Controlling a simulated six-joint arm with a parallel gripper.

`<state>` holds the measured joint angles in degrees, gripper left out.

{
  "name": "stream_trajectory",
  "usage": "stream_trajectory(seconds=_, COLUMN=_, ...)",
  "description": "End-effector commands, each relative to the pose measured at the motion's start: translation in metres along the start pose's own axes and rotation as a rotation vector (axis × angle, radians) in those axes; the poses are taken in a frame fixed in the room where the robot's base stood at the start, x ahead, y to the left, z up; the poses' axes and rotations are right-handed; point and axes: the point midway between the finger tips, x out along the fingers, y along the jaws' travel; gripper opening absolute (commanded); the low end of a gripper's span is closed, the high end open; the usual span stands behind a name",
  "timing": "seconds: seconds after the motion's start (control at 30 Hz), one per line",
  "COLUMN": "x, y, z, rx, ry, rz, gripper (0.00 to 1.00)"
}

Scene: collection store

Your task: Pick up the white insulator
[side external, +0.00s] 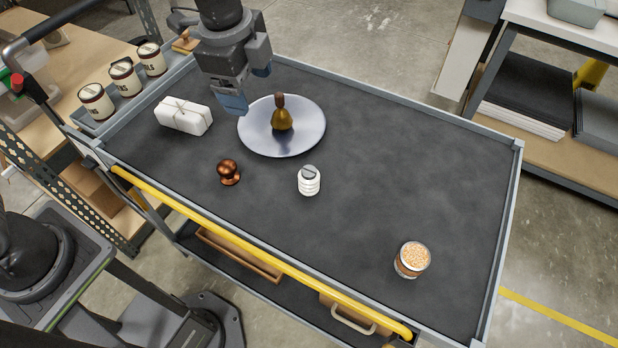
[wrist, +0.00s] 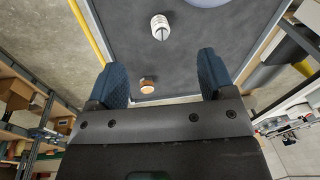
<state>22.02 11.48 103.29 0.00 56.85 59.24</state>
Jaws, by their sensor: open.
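The white insulator (side external: 309,181) stands on the dark top of the cart (side external: 400,180), in front of the round metal plate. It is small, ribbed and white, with a grey top. In the wrist view the insulator (wrist: 160,27) lies beyond the fingertips, near the top and between them in width. My gripper (side external: 233,103) is above the cart, by the left edge of the plate, up and left of the insulator. Its two blue fingers also show wide apart in the wrist view (wrist: 165,75), with nothing between them.
A silver plate (side external: 262,143) bears a brass bell-like piece (side external: 282,118). A brown knob (side external: 229,172) stands left of the insulator. A white wrapped packet (side external: 184,117) lies farther left. A jar (side external: 411,260) stands at the front right. A yellow rail (side external: 260,260) edges the cart.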

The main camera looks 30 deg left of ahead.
Motion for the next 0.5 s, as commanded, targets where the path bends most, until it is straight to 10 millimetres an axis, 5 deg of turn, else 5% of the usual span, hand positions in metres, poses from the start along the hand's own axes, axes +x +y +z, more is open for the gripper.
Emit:
stream_trajectory(seconds=0.2, x=0.068, y=-0.004, z=-0.064, rx=0.404, ry=-0.03, rz=0.101, gripper=0.76)
stream_trajectory(seconds=0.5, x=0.108, y=0.002, z=-0.09, rx=0.597, ry=-0.036, rz=0.147, gripper=0.76)
